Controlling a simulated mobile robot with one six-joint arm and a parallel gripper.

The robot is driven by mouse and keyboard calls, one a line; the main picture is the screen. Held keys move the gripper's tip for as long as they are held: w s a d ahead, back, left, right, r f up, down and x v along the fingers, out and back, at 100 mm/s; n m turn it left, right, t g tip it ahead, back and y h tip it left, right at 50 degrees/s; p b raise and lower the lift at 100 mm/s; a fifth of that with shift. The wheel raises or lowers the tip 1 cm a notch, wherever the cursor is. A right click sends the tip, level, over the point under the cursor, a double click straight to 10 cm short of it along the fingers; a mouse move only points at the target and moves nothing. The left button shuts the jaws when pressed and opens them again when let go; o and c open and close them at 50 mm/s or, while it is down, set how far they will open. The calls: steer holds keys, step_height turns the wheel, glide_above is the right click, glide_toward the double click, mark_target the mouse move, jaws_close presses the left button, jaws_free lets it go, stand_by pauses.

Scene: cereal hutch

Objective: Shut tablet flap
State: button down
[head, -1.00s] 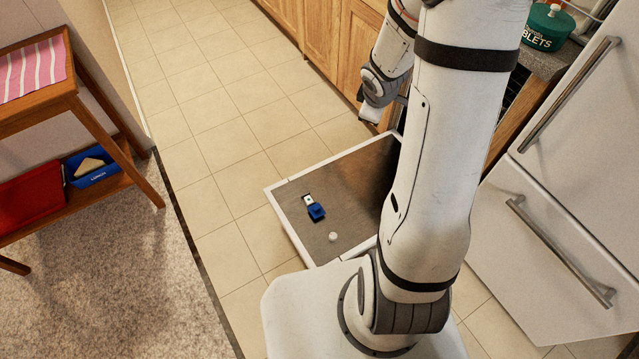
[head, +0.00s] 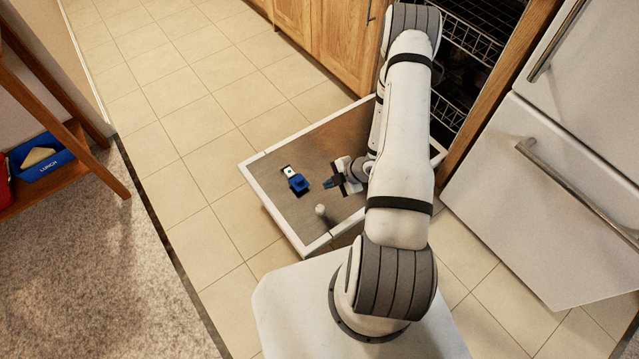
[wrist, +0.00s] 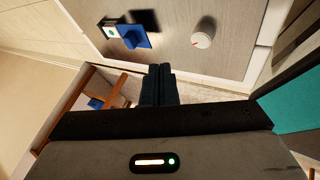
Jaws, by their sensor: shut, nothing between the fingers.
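The dishwasher door (head: 262,208) lies folded down, its metal inner face up. On it is a blue tablet flap (head: 298,184), next to a small white part (head: 288,171) with a green spot. In the wrist view the blue flap (wrist: 135,38) seems to stand out from the panel, with a dark patch behind it. My gripper (head: 330,183) is over the door, just right of the flap in the head view and apart from it. In the wrist view its fingers (wrist: 159,70) are together and empty, pointing toward the panel below the flap.
A whitish round knob (head: 320,210) stands out from the door near its front edge. The open dishwasher's racks (head: 475,50) are behind my arm. A white fridge (head: 540,190) stands right. A wooden shelf with a blue lunch box (head: 42,158) stands left. Tiled floor between is clear.

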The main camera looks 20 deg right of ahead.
mark_target(300, 184)
steer(key=b+x, duration=0.2)
steer(key=x, duration=0.7)
steer(key=shift+d+b, duration=0.1)
steer(key=shift+b, duration=0.25)
steer(key=shift+w+a+f+b, duration=0.15)
steer(key=shift+w+a, duration=0.1)
steer(key=shift+w, duration=0.35)
steer(key=shift+w+a+r+b, duration=0.15)
steer(key=shift+w+a, duration=0.1)
steer(key=shift+w, duration=0.35)
steer(key=shift+w+a, duration=0.25)
steer(key=shift+w, duration=0.6)
steer(key=shift+w+a, duration=0.2)
steer(key=shift+w, duration=0.1)
steer(key=w, duration=0.2)
steer(key=w+a, duration=0.1)
steer(key=w, duration=0.3)
steer(key=shift+w+a+b, duration=0.15)
steer(key=shift+a+b, duration=0.15)
steer(key=shift+a, duration=0.05)
steer(key=shift+w, duration=0.1)
steer(key=shift+a, duration=0.1)
